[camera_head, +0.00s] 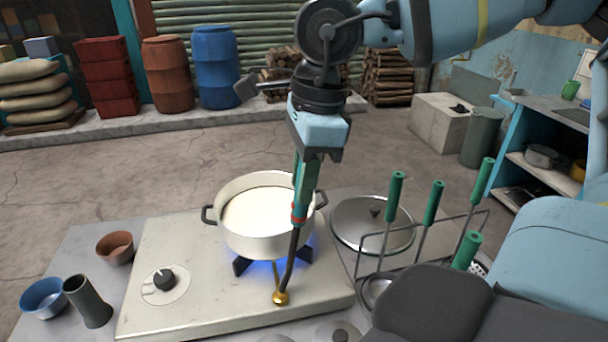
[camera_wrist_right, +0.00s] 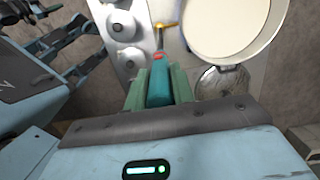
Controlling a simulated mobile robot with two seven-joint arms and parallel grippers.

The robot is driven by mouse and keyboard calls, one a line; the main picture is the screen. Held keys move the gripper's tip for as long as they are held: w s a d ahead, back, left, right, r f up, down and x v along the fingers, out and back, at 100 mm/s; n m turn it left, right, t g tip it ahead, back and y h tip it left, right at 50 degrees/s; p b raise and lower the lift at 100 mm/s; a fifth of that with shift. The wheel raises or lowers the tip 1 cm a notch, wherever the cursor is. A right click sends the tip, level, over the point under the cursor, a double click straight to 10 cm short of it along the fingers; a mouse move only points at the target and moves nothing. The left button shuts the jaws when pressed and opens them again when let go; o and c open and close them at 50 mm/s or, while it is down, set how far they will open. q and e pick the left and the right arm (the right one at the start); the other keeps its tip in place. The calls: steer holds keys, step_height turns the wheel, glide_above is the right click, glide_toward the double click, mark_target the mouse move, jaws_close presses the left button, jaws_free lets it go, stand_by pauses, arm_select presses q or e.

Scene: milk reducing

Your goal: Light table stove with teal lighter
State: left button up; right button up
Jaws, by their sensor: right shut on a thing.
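My right gripper (camera_head: 306,182) points down and is shut on the teal lighter (camera_head: 300,207), beside the front right of the pot. The lighter has a red band and a long dark neck ending in a brass tip (camera_head: 280,298) low at the front of the burner. In the right wrist view the lighter (camera_wrist_right: 159,88) sits between the green fingers. The table stove (camera_head: 190,255) is a cream plate with a dark knob (camera_head: 164,279). Blue flame (camera_head: 262,266) shows under the pot. My left gripper is not seen in the head view.
A white pot (camera_head: 262,238) of milk stands on the burner. A brown bowl (camera_head: 115,248), blue bowl (camera_head: 44,298) and grey cup (camera_head: 88,302) are at left.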

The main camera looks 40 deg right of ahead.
step_height(320, 180, up, 2)
steer(key=shift+r+p, duration=0.1)
steer(key=shift+p, duration=0.35)
steer(key=shift+r+p, duration=0.45)
steer(key=shift+r, duration=1.65)
steer(key=shift+r+p, duration=0.4)
steer(key=shift+r, duration=0.35)
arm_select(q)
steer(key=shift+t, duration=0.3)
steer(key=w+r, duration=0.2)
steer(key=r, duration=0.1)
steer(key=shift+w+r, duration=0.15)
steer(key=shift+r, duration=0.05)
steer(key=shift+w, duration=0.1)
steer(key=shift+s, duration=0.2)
